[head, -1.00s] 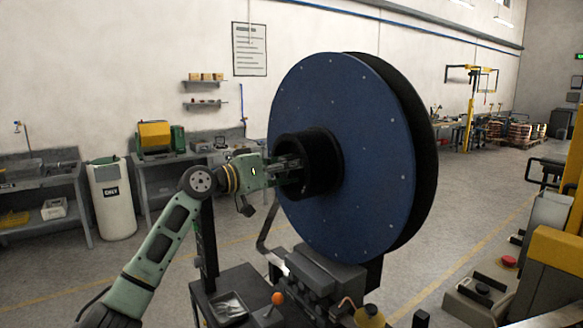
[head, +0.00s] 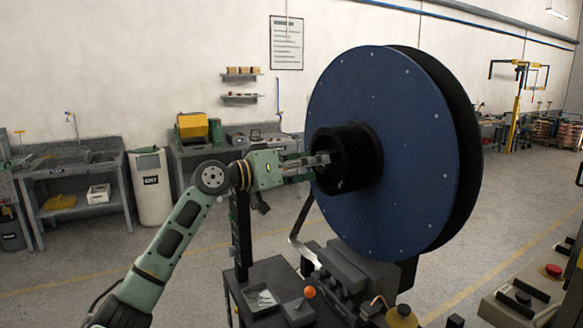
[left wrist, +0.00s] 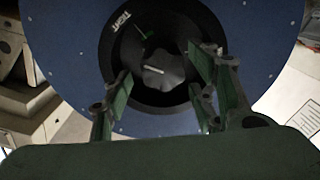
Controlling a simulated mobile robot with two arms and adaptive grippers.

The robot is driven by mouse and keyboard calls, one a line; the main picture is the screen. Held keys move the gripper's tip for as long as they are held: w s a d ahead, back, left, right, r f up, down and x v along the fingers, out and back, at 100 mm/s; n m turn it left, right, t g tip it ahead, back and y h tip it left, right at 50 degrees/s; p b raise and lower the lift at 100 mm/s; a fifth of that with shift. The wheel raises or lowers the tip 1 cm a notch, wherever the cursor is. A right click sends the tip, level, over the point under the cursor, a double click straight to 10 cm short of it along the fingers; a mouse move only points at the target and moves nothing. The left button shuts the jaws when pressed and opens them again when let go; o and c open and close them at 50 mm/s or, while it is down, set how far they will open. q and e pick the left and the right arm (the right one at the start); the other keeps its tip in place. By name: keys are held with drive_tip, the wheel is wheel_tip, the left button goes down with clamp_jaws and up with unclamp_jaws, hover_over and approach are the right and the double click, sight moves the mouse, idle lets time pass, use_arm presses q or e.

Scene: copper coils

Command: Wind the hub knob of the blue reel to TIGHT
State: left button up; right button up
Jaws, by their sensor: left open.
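The blue reel (head: 400,130) stands upright with a black hub (head: 362,160) sticking out toward my left arm. In the left wrist view, the dark lobed knob (left wrist: 165,78) sits inside the hub and bears a short white line (left wrist: 153,70). Above it on the hub is a small green mark (left wrist: 145,33) beside a tilted label that seems to read TIGHT (left wrist: 122,20). The white line does not point at the green mark. My left gripper (head: 322,160) is open at the hub mouth, its fingers (left wrist: 160,82) spread either side of the knob, apparently apart from it. My right gripper is out of view.
A dark machine stand (head: 350,270) with an orange-knobbed lever (head: 309,292) is below the reel. A console with a red button (head: 551,270) is at the lower right. Workbenches and a white bin (head: 151,190) line the back wall. Open floor lies between.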

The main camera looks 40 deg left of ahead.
use_arm(q)
drive_tip(key=v, duration=0.6)
drive_tip(key=shift+s, duration=0.35)
drive_tip(key=shift+a, duration=0.15)
